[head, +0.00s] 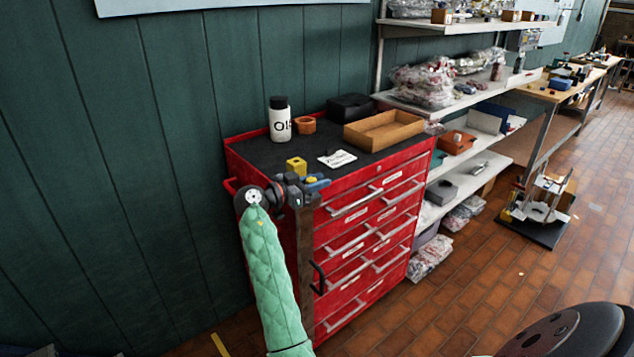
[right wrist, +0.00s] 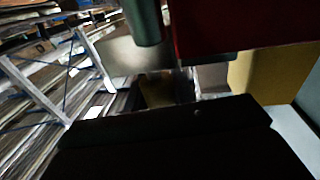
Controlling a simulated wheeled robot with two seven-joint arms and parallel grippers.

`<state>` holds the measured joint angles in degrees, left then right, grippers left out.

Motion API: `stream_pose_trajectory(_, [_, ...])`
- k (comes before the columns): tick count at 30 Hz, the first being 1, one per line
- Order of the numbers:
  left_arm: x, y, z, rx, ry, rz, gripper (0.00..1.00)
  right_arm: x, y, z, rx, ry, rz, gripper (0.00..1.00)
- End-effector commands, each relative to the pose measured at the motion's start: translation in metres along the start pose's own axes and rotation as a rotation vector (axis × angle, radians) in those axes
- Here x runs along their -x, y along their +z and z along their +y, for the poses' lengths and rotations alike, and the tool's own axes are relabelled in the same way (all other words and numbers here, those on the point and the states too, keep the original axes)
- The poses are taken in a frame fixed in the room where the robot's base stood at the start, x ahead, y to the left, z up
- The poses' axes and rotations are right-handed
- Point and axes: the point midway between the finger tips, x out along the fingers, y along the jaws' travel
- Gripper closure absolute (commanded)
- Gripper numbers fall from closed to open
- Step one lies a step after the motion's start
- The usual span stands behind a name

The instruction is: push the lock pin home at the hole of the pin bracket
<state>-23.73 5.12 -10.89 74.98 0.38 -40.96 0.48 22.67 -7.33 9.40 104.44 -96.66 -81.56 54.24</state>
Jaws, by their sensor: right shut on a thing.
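My right gripper (head: 312,188), dark with blue parts, is at the front left corner of the red tool cabinet's top, at the end of my green-sleeved arm. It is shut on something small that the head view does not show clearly. I cannot make out the lock pin, the pin bracket or its hole for certain. A yellow block (head: 296,165) appears just behind the gripper. The dark, blurred right wrist view shows a grey-green cylinder (right wrist: 143,20), a dark red surface (right wrist: 240,25) and a yellow surface (right wrist: 268,80) close by. My left gripper is out of view.
Loaded shelves (head: 470,100) stand to the right. Brick floor (head: 460,290) is open in front.

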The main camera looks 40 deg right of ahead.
Motion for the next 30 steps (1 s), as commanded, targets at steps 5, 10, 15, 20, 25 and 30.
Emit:
stream_pose_trajectory(5, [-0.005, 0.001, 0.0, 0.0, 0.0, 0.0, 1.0, 0.0, 0.005, 0.0, 0.0, 0.0, 0.0, 0.99])
stream_pose_trajectory(10, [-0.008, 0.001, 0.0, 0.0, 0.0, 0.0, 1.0, 0.0, 0.008, 0.0, 0.0, 0.0, 0.0, 0.99])
stream_pose_trajectory(15, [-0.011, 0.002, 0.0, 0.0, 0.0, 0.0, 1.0, 0.0, 0.011, 0.0, 0.0, 0.0, 0.0, 0.99])
stream_pose_trajectory(20, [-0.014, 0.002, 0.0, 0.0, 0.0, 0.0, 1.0, 0.0, 0.015, 0.0, 0.0, 0.0, 0.0, 0.99])
stream_pose_trajectory(25, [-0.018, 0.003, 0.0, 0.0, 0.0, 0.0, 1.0, 0.0, 0.018, 0.0, 0.0, 0.0, 0.0, 0.99])
stream_pose_trajectory(30, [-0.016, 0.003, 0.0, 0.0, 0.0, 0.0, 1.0, 0.0, 0.017, 0.0, 0.0, 0.0, 0.0, 0.5])
